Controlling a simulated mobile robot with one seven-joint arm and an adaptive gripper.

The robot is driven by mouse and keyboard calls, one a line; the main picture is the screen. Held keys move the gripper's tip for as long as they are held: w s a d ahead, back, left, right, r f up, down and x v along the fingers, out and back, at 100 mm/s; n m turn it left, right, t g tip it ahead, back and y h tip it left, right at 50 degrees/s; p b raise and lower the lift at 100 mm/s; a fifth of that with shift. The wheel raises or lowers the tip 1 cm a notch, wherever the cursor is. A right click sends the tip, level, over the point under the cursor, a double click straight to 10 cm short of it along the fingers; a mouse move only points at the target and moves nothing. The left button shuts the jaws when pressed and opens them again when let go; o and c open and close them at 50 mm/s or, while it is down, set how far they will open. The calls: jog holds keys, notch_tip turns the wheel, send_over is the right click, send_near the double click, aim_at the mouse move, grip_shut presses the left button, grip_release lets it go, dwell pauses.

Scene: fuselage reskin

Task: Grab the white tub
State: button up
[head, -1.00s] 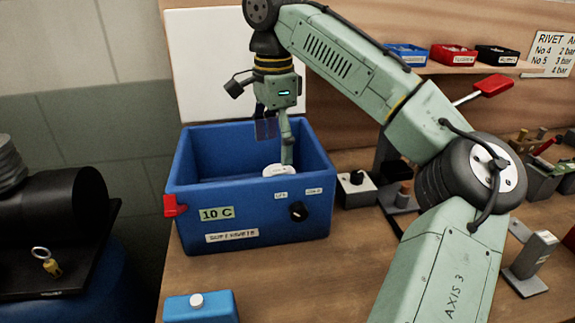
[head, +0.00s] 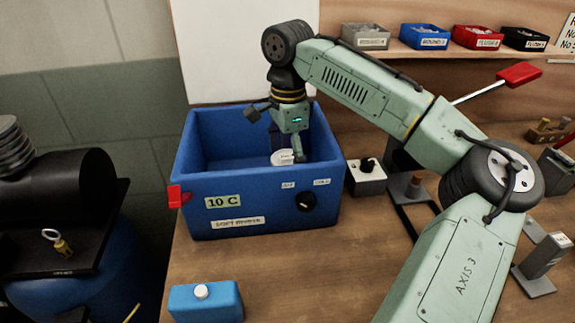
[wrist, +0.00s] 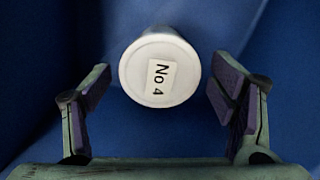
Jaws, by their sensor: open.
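The white tub (head: 283,158) stands inside the blue bin (head: 262,213) labelled 10 C. In the wrist view the tub (wrist: 160,70) shows its round white lid with a "No 4" label. My gripper (head: 288,148) reaches down into the bin at the tub. In the wrist view my gripper (wrist: 158,100) is open, with one purple-padded finger on each side of the tub and a gap on both sides. The tub sits a little beyond the line between the fingers, slightly left of centre. The tub's lower part is hidden by the bin wall in the head view.
A grey box with a black knob (head: 366,176) stands right of the bin. Small bins, including a red one (head: 477,37), line the shelf behind. The bin walls surround my gripper.

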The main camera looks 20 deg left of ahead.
jog(key=shift+f, duration=0.8)
jog(key=shift+c, duration=0.4)
jog(key=c, duration=1.2)
